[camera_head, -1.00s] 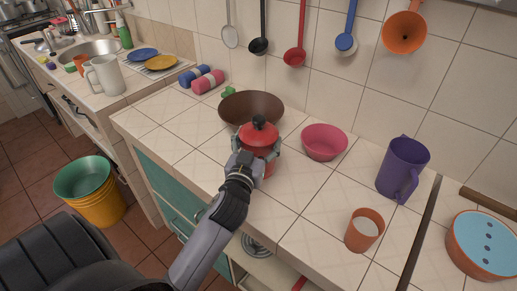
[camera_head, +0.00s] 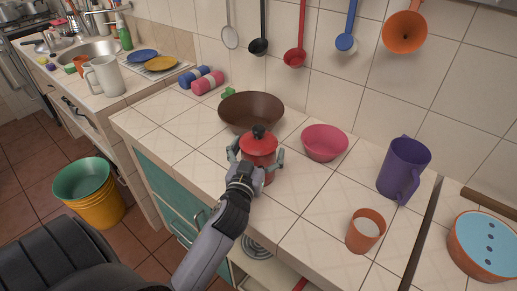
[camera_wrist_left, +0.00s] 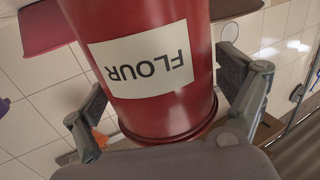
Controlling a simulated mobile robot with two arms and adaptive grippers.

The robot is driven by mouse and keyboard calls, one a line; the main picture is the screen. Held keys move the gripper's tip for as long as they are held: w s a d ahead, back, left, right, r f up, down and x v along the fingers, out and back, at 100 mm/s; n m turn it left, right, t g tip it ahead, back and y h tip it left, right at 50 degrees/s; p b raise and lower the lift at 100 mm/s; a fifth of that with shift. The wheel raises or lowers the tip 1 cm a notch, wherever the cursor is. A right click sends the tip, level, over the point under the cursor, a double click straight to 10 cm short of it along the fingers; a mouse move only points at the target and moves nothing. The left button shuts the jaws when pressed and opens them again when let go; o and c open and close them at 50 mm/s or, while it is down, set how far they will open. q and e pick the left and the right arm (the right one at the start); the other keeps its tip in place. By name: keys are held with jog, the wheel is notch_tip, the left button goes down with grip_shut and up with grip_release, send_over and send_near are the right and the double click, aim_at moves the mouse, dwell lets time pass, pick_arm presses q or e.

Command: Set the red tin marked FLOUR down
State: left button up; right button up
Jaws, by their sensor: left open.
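The red tin (camera_head: 259,146) with a black knob stands upright on the tiled counter (camera_head: 205,163), in front of the brown bowl. In the left wrist view the tin (camera_wrist_left: 150,95) fills the middle, its white FLOUR label upside down. My left gripper (camera_head: 256,160) is open around the tin, with one finger on each side. In the left wrist view the fingers of my left gripper (camera_wrist_left: 170,100) stand apart from the tin's wall, with gaps showing. The tin's lower front is partly hidden by the gripper. My right gripper is not in view.
A brown bowl (camera_head: 240,105) is close behind the tin, and a pink bowl (camera_head: 324,143) is to its right. A purple jug (camera_head: 403,167) and an orange cup (camera_head: 364,231) stand farther right. The counter left of the tin is clear.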

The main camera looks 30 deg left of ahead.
pick_arm(q)
jog(key=shift+r, duration=0.15)
jog(key=b+v, duration=0.2)
jog(key=v, duration=1)
jog(key=shift+b, duration=0.4)
jog(key=shift+r, duration=0.1)
